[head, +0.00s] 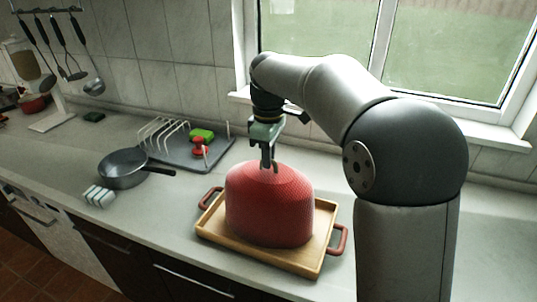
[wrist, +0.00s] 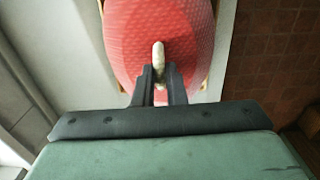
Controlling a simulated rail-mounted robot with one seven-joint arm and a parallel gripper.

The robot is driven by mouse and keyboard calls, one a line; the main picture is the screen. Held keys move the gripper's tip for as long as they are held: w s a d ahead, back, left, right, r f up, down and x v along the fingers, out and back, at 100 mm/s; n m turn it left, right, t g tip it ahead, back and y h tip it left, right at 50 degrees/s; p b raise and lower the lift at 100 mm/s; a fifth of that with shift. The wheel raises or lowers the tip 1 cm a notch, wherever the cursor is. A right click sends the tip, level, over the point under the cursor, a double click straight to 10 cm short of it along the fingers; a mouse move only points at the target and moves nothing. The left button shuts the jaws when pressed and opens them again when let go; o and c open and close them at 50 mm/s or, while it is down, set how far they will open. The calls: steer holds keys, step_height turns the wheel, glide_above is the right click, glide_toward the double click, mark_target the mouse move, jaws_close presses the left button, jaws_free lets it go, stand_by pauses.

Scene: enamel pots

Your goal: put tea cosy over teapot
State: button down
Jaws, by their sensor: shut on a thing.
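The red quilted tea cosy (head: 268,208) stands upright on the wooden tray (head: 213,234) in the head view. My gripper (head: 268,168) is directly above it, pointing down. In the wrist view, my gripper (wrist: 160,80) is shut on the pale loop (wrist: 158,55) at the top of the tea cosy (wrist: 125,30). The teapot cannot be seen. The cosy hides whatever is inside or beneath it, and I cannot tell whether its lower edge rests on the tray.
The tray has red-brown handles (head: 338,240). A dark pan (head: 122,169) and a small white ribbed item (head: 99,196) lie to the left. Behind stands a grey drying mat (head: 215,152) with a white rack (head: 163,137) and red and green items. The window wall bounds the back.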

steer(key=c, duration=0.9)
jaws_free()
step_height(320, 180, up, 7)
steer(key=p, duration=0.6)
steer(key=shift+p, duration=0.3)
steer(key=s+d+f+m, duration=0.3)
steer(key=s+d+m, duration=0.1)
steer(key=s, duration=0.5)
steer(key=s+d+f+m, duration=0.4)
steer(key=s+d+m, duration=0.1)
steer(key=s, duration=0.4)
steer(key=s+d+f+m+t, duration=0.1)
steer(key=s+d+f+m, duration=0.2)
steer(key=s, duration=0.7)
steer(key=shift+d+f+m, duration=0.15)
steer(key=shift+d+m, duration=0.4)
steer(key=shift+d, duration=0.35)
steer(key=shift+d+f+m, duration=0.1)
steer(key=shift+d+m, duration=0.45)
steer(key=shift+d, duration=0.3)
